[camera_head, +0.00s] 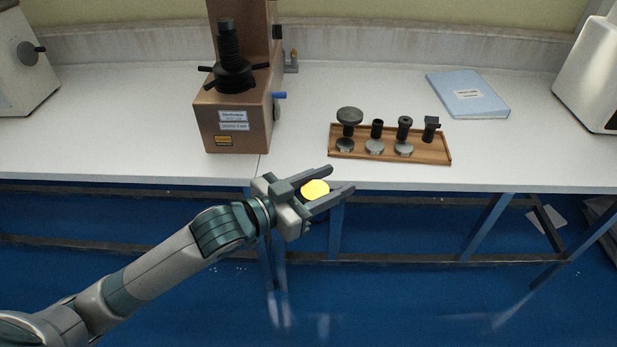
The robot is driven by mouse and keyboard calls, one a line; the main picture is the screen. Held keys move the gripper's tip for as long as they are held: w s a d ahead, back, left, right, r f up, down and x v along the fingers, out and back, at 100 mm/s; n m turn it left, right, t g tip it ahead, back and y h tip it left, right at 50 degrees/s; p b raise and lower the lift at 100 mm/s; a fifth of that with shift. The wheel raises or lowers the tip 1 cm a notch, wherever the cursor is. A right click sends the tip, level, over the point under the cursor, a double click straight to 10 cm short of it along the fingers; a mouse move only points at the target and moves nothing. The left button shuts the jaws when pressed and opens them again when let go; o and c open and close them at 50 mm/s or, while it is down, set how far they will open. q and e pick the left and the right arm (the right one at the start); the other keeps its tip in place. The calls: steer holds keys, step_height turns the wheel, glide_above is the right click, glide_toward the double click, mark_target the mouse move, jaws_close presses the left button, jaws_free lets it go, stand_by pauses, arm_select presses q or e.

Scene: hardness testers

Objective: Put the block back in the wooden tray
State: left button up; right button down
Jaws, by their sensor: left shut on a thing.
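The block is a small round yellow disc (315,189). My left gripper (331,184) is shut on it, with a finger on either side. It holds the block in front of the table's front edge, to the front left of the wooden tray. The wooden tray (433,157) is a shallow brown tray on the white table. It holds several dark fittings along its back and several grey discs along its front. My right gripper is not in view.
A brown hardness tester (233,137) with a black screw column stands left of the tray on the white table (130,130). A blue folder (468,94) lies at the back right. Pale machines stand at the far left (22,65) and far right (590,80).

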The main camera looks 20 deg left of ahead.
arm_select(q)
steer(key=d+m+g+h, duration=0.4)
steer(key=d+m+g, duration=0.1)
steer(key=d, duration=0.2)
steer(key=shift+d+r+g+h, duration=0.15)
steer(key=shift+r+g+h, duration=0.05)
steer(key=shift+g+h, duration=0.1)
stand_by(0.3)
